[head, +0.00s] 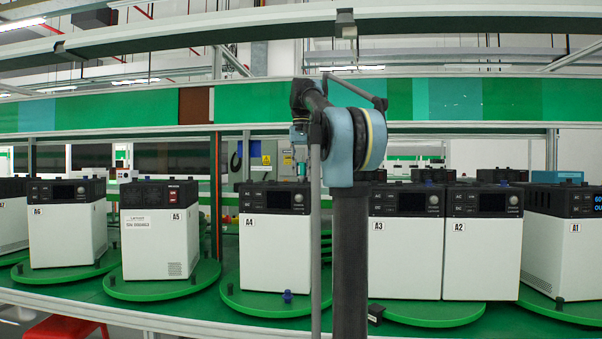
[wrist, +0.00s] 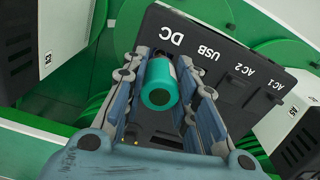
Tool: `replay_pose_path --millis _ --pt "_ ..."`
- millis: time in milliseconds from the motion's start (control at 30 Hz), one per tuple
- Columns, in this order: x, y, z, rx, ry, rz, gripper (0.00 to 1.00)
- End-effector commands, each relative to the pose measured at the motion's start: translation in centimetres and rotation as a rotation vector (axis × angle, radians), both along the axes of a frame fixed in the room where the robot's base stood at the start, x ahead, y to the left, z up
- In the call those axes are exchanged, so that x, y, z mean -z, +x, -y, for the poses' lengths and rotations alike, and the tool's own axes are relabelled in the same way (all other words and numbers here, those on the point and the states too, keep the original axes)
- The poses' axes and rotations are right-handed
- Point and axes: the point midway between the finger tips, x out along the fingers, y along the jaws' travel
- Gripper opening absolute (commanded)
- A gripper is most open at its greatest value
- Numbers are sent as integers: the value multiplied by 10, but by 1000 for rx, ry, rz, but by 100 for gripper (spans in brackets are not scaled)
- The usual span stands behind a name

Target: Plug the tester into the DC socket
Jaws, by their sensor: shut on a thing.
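In the wrist view my gripper (wrist: 165,75) is shut on the tester (wrist: 161,88), a teal cylinder seen from its round end. The tester lies in front of the dark socket panel (wrist: 222,68), just below the printed letters DC. The DC socket itself is hidden behind the tester and fingers. I cannot tell whether the tester touches or enters it. USB, AC 2 and AC 1 labels run to the right along the panel. In the head view my gripper (head: 300,150) hangs at the top of the white and black unit A4 (head: 274,255), partly behind it.
Units A5 (head: 160,245) and A3 (head: 404,255) stand either side of A4 on green turntables (head: 262,304). A2 (head: 482,255) stands close beside A3. A green-panelled overhead beam (head: 270,103) crosses behind my arm. A blue knob (head: 288,296) sits before A4.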

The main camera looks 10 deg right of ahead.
Motion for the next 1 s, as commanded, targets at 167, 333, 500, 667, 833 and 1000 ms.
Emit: replay_pose_path --millis 167,333,500,667,833,1000 --pt "0 0 0 0 0 0 0" --pt "1 0 0 0 0 0 0" --pt "3 0 0 0 0 0 0" --pt "5 0 0 0 0 0 0" --pt "8 0 0 0 0 0 0" --pt "11 0 0 1 0 0 0"
